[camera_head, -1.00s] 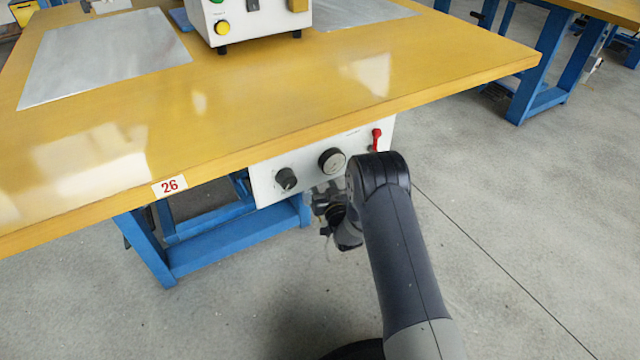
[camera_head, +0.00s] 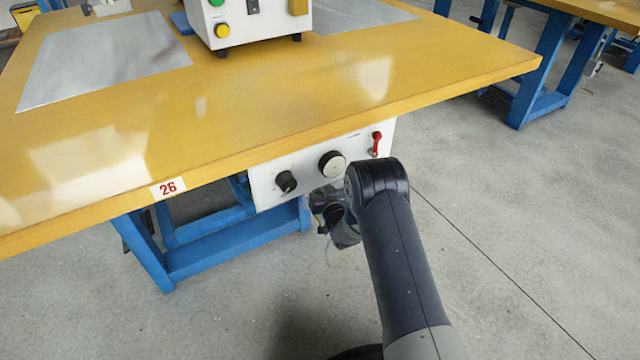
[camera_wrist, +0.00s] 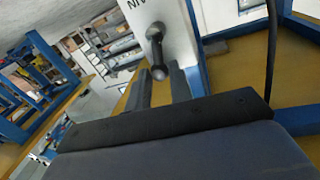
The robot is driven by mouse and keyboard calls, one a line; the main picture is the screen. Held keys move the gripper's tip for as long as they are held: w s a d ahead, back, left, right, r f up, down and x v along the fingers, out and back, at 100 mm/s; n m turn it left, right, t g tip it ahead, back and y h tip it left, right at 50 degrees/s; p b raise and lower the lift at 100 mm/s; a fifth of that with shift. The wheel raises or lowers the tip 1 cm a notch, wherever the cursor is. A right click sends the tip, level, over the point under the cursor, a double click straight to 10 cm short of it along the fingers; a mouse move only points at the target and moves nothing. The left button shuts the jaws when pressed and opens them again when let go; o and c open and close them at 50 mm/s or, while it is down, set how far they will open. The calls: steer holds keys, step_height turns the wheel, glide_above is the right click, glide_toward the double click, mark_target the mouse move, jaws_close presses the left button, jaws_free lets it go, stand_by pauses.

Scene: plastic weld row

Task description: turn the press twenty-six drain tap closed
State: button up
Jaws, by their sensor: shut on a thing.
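The drain tap shows in the wrist view as a dark lever (camera_wrist: 156,50) with a rounded end, on a white panel (camera_wrist: 178,40) with part of a label reading "AIN". My gripper (camera_wrist: 159,82) has its two fingers on either side of the lever's rounded end and is shut on it. In the head view my gripper (camera_head: 326,207) is small and dark, below the white panel (camera_head: 265,190) under the table edge, partly hidden by my arm. The drain tap cannot be made out in that view.
The panel also carries a black knob (camera_head: 286,182), a round gauge (camera_head: 331,164) and a red lever (camera_head: 376,144). The yellow tabletop (camera_head: 250,110), tagged 26 (camera_head: 168,187), overhangs it. Blue table legs (camera_head: 215,245) stand close to the left.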

steer(key=shift+s+a+n+t, duration=0.2)
steer(key=shift+a+n, duration=0.1)
steer(key=shift+n, duration=0.6)
steer(key=shift+s+a+n+t, duration=0.15)
steer(key=shift+a+n+t, duration=0.1)
steer(key=shift+n, duration=0.65)
jaws_close()
steer(key=o, duration=0.9)
jaws_free()
steer(key=shift+c, duration=0.2)
steer(key=p+v, duration=0.3)
steer(key=v, duration=0.8)
steer(key=shift+p, duration=0.4)
steer(key=shift+w, duration=0.15)
